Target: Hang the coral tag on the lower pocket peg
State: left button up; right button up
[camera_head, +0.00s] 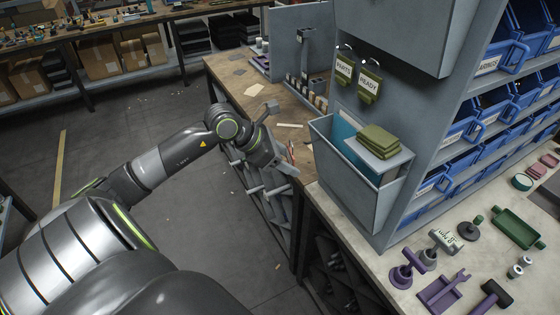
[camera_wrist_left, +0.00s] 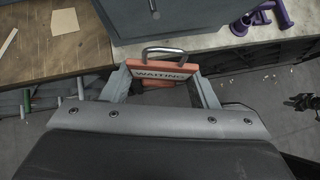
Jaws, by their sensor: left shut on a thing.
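My left gripper (camera_wrist_left: 160,92) is shut on the coral tag (camera_wrist_left: 142,70), which has a metal loop handle on top and a label reading WAITING. In the head view the left gripper (camera_head: 283,162) is just left of the grey pocket (camera_head: 345,190), apart from it, above the bench edge. The tag is mostly hidden there. A small peg (camera_wrist_left: 154,12) sticks out of a grey face in the wrist view, beyond the tag's loop. The tag is apart from it. I cannot tell for sure whether this is the lower pocket peg.
Green tags reading PARTS (camera_head: 343,72) and READY (camera_head: 369,84) hang above the pocket. Purple and green parts crowd the pale bench at right.

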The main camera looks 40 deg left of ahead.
pick_arm(q)
jog(key=w+d+f+b, duration=0.1)
jog(key=w+d+b, duration=0.1)
jog(key=w, duration=0.3)
jog(key=shift+w+d+f+b, duration=0.2)
jog(key=shift+w+b, duration=0.15)
jog(key=shift+b, duration=0.3)
dwell(0.8)
jog(key=o, duration=1.1)
